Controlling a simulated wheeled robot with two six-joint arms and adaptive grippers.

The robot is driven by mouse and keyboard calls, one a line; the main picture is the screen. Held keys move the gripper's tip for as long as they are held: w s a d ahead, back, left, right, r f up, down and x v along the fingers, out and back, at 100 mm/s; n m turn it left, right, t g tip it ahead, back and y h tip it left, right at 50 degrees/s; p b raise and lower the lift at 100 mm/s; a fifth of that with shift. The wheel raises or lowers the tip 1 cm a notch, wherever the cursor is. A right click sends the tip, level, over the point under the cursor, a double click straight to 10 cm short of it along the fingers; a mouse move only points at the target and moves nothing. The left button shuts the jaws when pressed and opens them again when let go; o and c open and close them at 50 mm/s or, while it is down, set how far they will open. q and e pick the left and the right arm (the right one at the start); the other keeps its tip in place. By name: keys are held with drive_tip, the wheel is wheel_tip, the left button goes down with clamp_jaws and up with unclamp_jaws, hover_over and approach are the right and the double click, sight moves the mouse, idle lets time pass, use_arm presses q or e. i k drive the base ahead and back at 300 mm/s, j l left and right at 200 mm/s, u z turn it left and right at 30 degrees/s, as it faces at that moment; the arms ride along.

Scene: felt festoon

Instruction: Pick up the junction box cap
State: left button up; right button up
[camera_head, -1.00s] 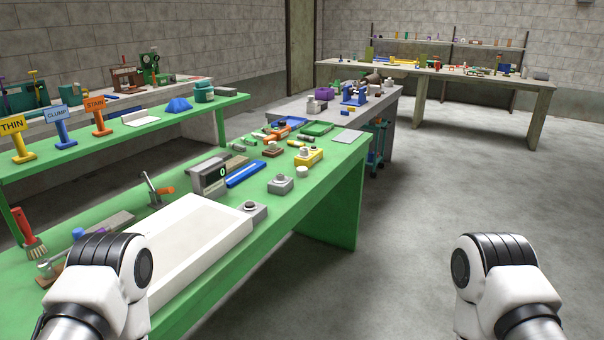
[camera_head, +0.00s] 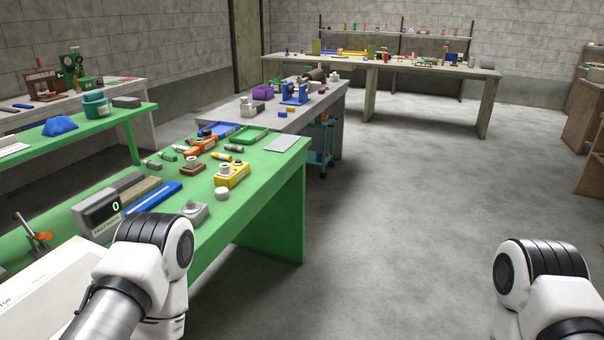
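I cannot tell for certain which thing is the junction box cap. On the green table (camera_head: 270,178) a small light grey round piece (camera_head: 222,193) lies near the right edge. Beside it are a grey box with a round top (camera_head: 194,211) and a yellow box with a knob on top (camera_head: 232,174). A brown block with a pale top (camera_head: 193,167) sits farther back. Only upper links of my two arms show, at the lower left and lower right. Both grippers are outside the picture.
The concrete floor (camera_head: 400,200) to the right is clear.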

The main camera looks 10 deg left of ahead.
sight(221, 194)
drive_tip(key=i+l+z, duration=0.2)
drive_tip(key=i, duration=0.55)
drive_tip(key=i+l+z, duration=0.2)
drive_tip(key=i, duration=0.55)
drive_tip(key=i+u, duration=0.25)
drive_tip(key=u, duration=0.15)
drive_tip(key=i+l+u, duration=0.15)
drive_tip(key=u, duration=0.25)
drive_tip(key=i+l+u, duration=0.25)
drive_tip(key=u, duration=0.15)
drive_tip(key=i+l+u, duration=0.25)
drive_tip(key=u, duration=0.15)
drive_tip(key=i+l+u, duration=0.15)
drive_tip(key=l+u, duration=0.25)
drive_tip(key=j, duration=0.1)
